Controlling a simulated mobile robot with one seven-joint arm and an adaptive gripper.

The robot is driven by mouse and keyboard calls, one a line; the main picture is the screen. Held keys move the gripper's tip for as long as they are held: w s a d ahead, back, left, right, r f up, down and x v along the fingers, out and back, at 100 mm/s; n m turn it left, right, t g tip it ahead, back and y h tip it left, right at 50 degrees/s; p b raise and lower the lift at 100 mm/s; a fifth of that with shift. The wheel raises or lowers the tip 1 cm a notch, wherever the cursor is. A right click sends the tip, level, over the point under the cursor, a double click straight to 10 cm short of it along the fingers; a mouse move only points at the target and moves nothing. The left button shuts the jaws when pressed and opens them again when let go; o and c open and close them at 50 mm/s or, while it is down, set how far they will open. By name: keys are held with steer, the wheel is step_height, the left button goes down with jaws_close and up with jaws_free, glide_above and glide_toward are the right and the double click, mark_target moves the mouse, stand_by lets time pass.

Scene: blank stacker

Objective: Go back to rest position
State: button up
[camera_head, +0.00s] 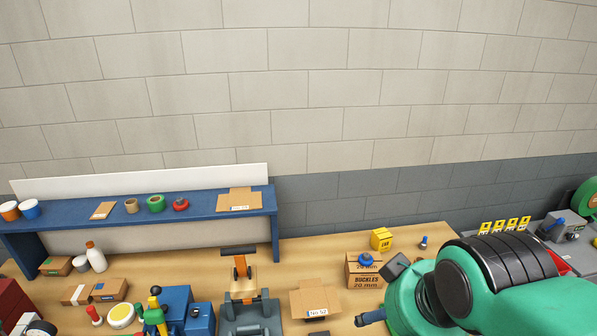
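My gripper is not visible in the head view, so I cannot see its fingers or whether it holds anything. A large green body with black ribs (505,262) fills the lower right corner, close to the camera. I cannot tell whether it is a machine or part of my own arm. It hides part of the wooden workbench (420,240).
A blue shelf (100,223) with tapes and cardboard stands at the back left. An orange and grey hand press (243,290) stands at bottom center. Cardboard boxes (364,277), a yellow box (381,239) and a flat carton (316,300) are nearby. A block wall (300,90) rises behind.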

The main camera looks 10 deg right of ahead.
step_height(320, 180, down, 7)
steer(key=b, duration=0.6)
steer(key=shift+r, duration=0.15)
